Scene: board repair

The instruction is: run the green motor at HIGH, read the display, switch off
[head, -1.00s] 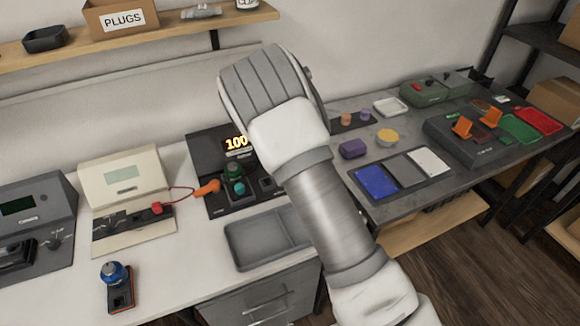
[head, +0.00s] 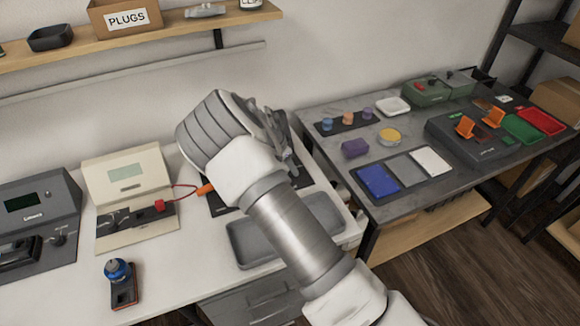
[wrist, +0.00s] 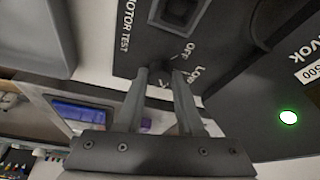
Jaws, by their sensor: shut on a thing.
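The dark motor test panel (wrist: 135,50) fills the upper middle of the wrist view, with OFF and LOW marked beside its dark knob (wrist: 160,72). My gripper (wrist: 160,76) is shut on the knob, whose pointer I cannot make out. In the head view my gripper (head: 284,142) and wrist cover most of the tester. The green motor and the number display are hidden now. A green lamp (wrist: 289,117) is lit in the wrist view.
A cream meter (head: 128,170) with a red lead stands left of the tester. A blue motor (head: 117,270) stands at the front left. A grey tray (head: 250,245) lies below my arm. The grey table (head: 345,210) at right holds pads, pucks and bins.

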